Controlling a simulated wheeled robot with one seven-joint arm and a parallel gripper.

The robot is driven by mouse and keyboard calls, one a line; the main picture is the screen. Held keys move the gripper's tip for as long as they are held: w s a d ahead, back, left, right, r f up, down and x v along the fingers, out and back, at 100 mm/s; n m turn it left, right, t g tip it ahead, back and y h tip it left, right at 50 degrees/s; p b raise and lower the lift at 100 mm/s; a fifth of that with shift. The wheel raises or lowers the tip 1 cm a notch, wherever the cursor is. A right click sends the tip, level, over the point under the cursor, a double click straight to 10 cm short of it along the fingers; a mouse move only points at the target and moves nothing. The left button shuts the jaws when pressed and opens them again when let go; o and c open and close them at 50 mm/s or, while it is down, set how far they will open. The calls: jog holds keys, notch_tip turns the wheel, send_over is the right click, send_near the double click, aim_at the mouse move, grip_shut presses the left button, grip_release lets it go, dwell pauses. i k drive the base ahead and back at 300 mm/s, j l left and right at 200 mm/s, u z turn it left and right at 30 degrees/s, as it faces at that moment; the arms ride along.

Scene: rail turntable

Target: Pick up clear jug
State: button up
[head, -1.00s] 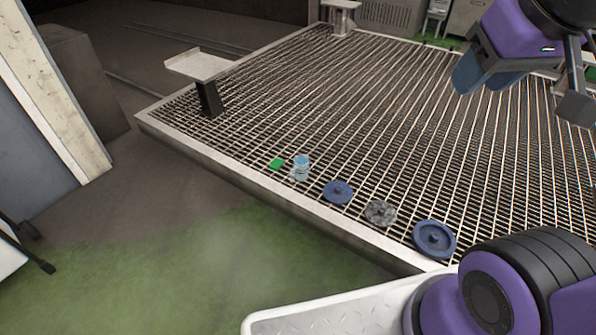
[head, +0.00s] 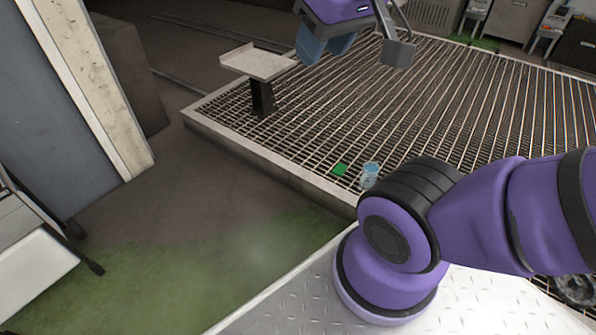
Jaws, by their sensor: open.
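The clear jug (head: 370,171) is a small, pale blue, see-through vessel standing upright on the metal grate, near its front edge. My arm covers the grate just to its right and partly crowds its lower side. My gripper (head: 352,50) is at the top of the head view, above the grate and well apart from the jug. Its fingers are spread and nothing shows between them.
A small green object (head: 340,169) lies just left of the jug. A pedestal with a flat pale top (head: 258,62) stands at the grate's left corner. A grey notched disc (head: 577,289) shows at the lower right. The grate (head: 470,100) is mostly clear behind the jug.

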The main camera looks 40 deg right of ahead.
aim_at(371, 170)
jog(key=i+j, duration=0.2)
jog(key=i, duration=0.45)
jog(key=i+j+u, duration=0.1)
jog(key=i, duration=0.6)
jog(key=i+z, duration=0.25)
jog(key=z, duration=0.2)
jog(key=i+j+z, duration=0.15)
jog(key=z, duration=0.25)
jog(key=i+j+z, duration=0.25)
jog(key=z, duration=0.2)
jog(key=i+j+z, duration=0.2)
jog(key=z, duration=0.2)
jog(key=i+j+z, duration=0.15)
jog(key=z, duration=0.25)
jog(key=i+j+z, duration=0.1)
jog(key=j+z, duration=0.25)
jog(key=i+j+z, duration=0.1)
jog(key=z, duration=0.3)
jog(key=j+z, duration=0.4)
